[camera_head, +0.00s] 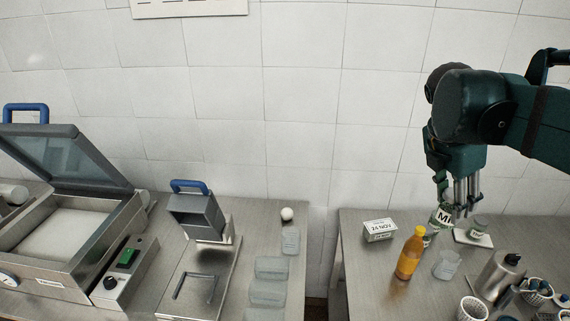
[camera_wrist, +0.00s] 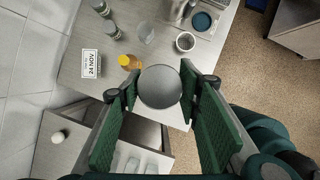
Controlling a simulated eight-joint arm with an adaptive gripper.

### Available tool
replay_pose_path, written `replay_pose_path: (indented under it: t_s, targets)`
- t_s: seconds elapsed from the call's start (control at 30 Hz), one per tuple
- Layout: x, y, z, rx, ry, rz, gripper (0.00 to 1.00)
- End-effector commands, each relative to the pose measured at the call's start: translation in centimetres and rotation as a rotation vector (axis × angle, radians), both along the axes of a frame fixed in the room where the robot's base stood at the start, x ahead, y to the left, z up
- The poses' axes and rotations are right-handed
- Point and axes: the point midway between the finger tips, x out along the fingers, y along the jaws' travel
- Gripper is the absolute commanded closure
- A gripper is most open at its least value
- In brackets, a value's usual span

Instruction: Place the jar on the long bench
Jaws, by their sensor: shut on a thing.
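My gripper (camera_head: 456,196) is over the right bench in the head view, pointing down. It is shut on a jar (camera_head: 444,216) with a white label bearing a dark "M". In the wrist view the jar's round grey lid (camera_wrist: 160,87) fills the space between my two green fingers and hides the rest of the jar. Which one is the long bench, I cannot tell.
An orange bottle (camera_head: 409,255), date box (camera_head: 380,230), clear cup (camera_head: 447,264), steel canister (camera_head: 500,275) and white basket (camera_head: 472,309) stand on the right bench. Another jar (camera_head: 478,227) stands behind them. The left bench holds a sealing machine (camera_head: 70,245), clear containers (camera_head: 270,268) and a white ball (camera_head: 287,214).

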Motion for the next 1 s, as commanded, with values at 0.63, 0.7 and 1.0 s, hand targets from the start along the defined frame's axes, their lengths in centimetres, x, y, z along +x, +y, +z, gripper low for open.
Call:
replay_pose_path:
  t_s: [0.63, 0.7, 1.0]
  targets:
    - [5.6, 6.7, 3.8, 0.000, 0.000, 0.118, 0.81]
    - [6.7, 8.3, 4.0, 0.000, 0.000, 0.144, 0.81]
    - [10.9, 15.6, 5.0, 0.000, 0.000, 0.251, 0.81]
